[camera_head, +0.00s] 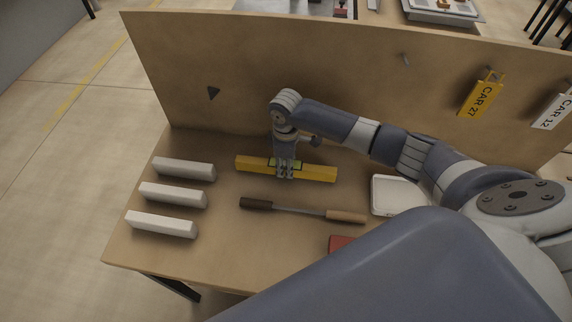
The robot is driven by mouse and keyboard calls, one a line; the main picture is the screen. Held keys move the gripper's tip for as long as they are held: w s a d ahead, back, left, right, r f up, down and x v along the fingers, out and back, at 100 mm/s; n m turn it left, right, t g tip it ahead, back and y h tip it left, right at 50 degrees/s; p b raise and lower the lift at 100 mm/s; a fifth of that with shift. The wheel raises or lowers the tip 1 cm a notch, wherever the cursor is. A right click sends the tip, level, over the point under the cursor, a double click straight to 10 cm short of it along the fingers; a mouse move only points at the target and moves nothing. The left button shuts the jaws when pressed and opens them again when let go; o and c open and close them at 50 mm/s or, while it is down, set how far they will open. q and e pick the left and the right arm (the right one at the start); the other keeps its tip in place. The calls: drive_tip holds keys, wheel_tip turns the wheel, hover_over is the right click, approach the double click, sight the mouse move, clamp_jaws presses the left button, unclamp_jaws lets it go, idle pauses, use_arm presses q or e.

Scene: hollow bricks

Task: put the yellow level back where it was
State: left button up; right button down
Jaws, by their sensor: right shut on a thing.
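The yellow level (315,174) lies lengthwise across the table near the back board, with a greenish window near its middle. My right gripper (285,176) reaches down over its middle and is shut on it. The level looks to be at or very near the table top; I cannot tell whether it touches. The fingers hide a small part of its middle. My left gripper is not in view.
Several white hollow bricks (168,194) lie at the left of the table (225,235). A dark-handled tool (295,209) lies in front of the level. A white tray (392,195) and a red object (341,244) are to the right. A wooden board (220,60) stands behind.

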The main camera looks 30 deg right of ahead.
drive_tip(key=shift+f, duration=0.25)
idle(0.3)
drive_tip(key=c, duration=1.2)
unclamp_jaws()
wheel_tip(320, 180, up, 12)
